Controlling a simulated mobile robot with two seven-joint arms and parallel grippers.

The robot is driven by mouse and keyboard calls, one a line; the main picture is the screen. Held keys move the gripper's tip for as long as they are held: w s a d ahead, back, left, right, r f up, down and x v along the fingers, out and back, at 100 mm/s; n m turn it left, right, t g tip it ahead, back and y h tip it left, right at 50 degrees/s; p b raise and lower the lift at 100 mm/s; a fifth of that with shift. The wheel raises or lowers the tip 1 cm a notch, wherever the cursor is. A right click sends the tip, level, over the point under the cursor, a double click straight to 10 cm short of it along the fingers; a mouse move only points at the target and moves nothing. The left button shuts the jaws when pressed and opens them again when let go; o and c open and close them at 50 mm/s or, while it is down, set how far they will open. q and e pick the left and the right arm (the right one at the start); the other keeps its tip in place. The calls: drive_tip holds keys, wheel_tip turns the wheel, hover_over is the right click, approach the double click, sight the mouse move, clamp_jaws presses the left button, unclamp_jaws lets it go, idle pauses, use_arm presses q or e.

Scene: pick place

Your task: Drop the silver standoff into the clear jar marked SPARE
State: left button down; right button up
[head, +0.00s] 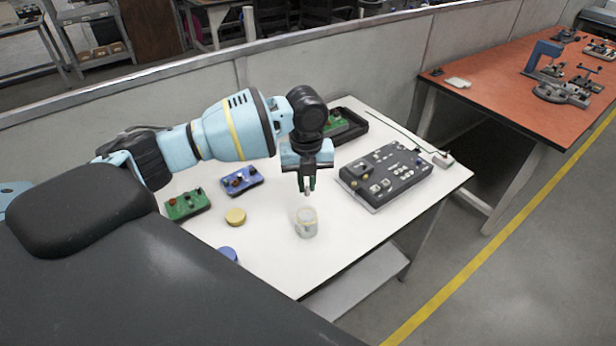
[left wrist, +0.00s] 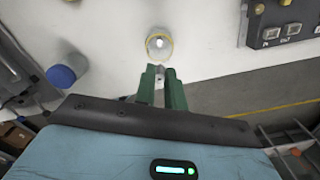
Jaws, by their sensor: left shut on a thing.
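The clear jar (head: 306,223) stands upright on the white table, with a yellowish rim. It also shows in the left wrist view (left wrist: 159,46), just beyond my fingertips, with something pale inside it or seen through it. I cannot read any marking on it. My left gripper (head: 307,187) points down above the jar, its green fingers shut on the small silver standoff (head: 307,193). In the left wrist view the standoff (left wrist: 160,69) shows as a small grey tip between the fingers. The standoff is apart from the jar in the head view. My right gripper is not in view.
A yellow lid (head: 235,216) and a blue round container (head: 228,254) stand left of the jar. Green (head: 187,204) and blue (head: 241,180) circuit boards lie behind them. A dark test panel (head: 386,174) sits to the right. The white table (head: 275,259) is clear in front of the jar.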

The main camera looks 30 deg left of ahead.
sight(307, 196)
use_arm(q)
drive_tip(key=shift+f+b, duration=0.7)
drive_tip(key=shift+f, duration=1.15)
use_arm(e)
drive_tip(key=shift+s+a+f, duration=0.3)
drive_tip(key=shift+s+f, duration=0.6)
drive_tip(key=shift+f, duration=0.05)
use_arm(q)
drive_tip(key=shift+f, duration=0.2)
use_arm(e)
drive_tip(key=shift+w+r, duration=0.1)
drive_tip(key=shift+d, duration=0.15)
use_arm(q)
drive_tip(key=shift+f, duration=0.45)
drive_tip(key=c, duration=1.4)
unclamp_jaws()
drive_tip(key=c, duration=0.3)
drive_tip(key=shift+c, duration=0.2)
